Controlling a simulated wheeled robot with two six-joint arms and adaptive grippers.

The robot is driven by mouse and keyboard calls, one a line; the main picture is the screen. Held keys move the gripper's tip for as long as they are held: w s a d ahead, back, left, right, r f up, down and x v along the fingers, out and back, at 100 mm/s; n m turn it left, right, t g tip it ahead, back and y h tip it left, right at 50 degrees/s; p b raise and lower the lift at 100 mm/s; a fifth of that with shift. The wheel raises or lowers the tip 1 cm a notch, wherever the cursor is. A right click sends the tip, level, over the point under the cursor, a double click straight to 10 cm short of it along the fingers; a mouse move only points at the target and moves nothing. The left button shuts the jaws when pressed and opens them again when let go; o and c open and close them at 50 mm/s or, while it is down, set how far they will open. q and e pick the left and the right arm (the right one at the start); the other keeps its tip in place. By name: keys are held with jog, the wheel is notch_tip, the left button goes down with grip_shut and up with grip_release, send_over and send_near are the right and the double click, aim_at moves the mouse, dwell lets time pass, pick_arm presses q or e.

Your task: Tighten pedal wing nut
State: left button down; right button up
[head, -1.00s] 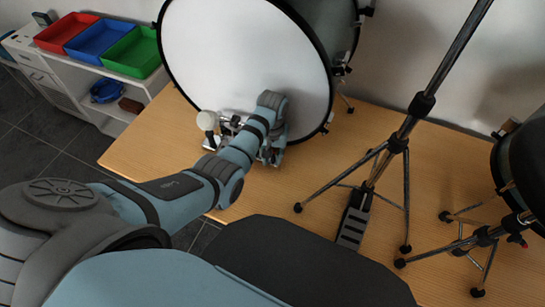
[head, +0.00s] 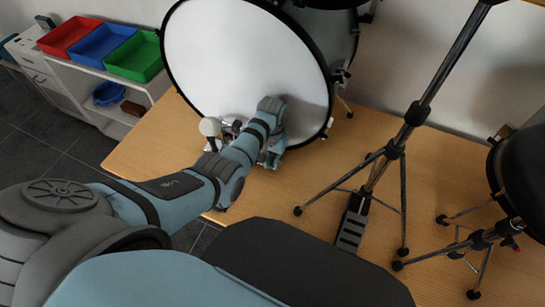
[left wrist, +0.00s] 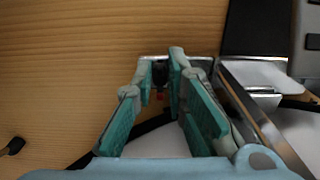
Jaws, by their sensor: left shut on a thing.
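The bass drum (head: 245,60) stands on the wooden platform with its white head facing me. The kick pedal (head: 229,128) is at the lower rim of the drum, with its pale round beater (head: 209,126) upright. My left arm reaches to the pedal and hides much of it. My left gripper (left wrist: 160,72) has its teal fingers drawn together at the pedal's clamp end. It is shut on the wing nut, which is mostly hidden between the fingers; a dark part with a red spot shows there. My right gripper is not in view.
A hi-hat stand (head: 400,135) with spread legs and a footboard (head: 352,228) stands to the right. Another drum (head: 520,165) on a stand is at the right edge. Red, blue and green trays (head: 135,60) sit on a white shelf at the back left.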

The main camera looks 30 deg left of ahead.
pick_arm(q)
jog(key=shift+a+r+m+p, duration=0.1)
jog(key=shift+m+p, duration=0.45)
jog(key=shift+m, duration=0.65)
jog(key=shift+w+a+m+p, duration=0.1)
jog(key=shift+m+p, duration=0.25)
jog(key=shift+m, duration=0.85)
jog(key=c, duration=1.8)
grip_release()
notch_tip(320, 180, up, 12)
